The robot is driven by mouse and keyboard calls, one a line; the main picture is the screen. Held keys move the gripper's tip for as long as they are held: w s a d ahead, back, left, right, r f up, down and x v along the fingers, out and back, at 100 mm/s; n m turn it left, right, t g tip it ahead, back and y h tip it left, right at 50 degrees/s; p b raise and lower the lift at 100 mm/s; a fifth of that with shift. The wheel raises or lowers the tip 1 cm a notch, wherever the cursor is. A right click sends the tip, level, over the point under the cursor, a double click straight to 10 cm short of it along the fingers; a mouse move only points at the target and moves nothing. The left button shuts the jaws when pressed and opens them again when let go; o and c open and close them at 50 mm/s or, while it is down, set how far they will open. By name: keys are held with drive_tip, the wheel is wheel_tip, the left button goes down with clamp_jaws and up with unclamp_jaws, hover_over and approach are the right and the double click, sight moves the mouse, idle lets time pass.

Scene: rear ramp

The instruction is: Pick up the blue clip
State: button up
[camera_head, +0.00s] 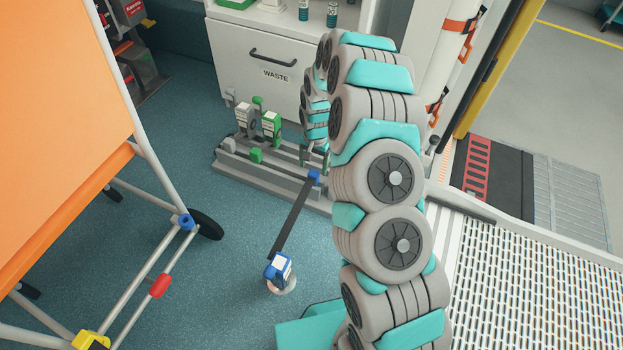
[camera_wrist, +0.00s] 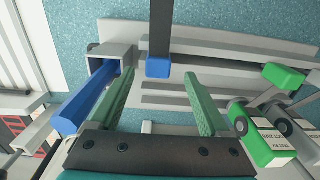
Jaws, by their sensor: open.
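The blue clip (camera_head: 314,177) is a small blue block at the end of a dark strap, at the front edge of the grey floor rails. In the wrist view the clip (camera_wrist: 158,68) lies near the middle, in line with the gap between my fingertips, with space on both sides. My gripper (camera_wrist: 160,78) is open, with its green fingers apart and nothing held. In the head view my gripper (camera_head: 315,157) is just above the clip in the picture, partly hidden by my arm.
The dark strap (camera_head: 290,218) runs down to a blue-and-white reel (camera_head: 279,268) on the floor. A blue lever (camera_wrist: 88,108) in a grey bracket is left in the wrist view. A green block (camera_wrist: 284,75) and green-and-white reel (camera_wrist: 272,145) are right. An orange-panelled cart (camera_head: 60,110) stands left.

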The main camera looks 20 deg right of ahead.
sight(313, 173)
wheel_tip(313, 173, down, 4)
drive_tip(key=shift+d+f, duration=0.1)
drive_tip(key=shift+f, duration=0.15)
drive_tip(key=shift+c, duration=0.2)
clamp_jaws()
idle(0.4)
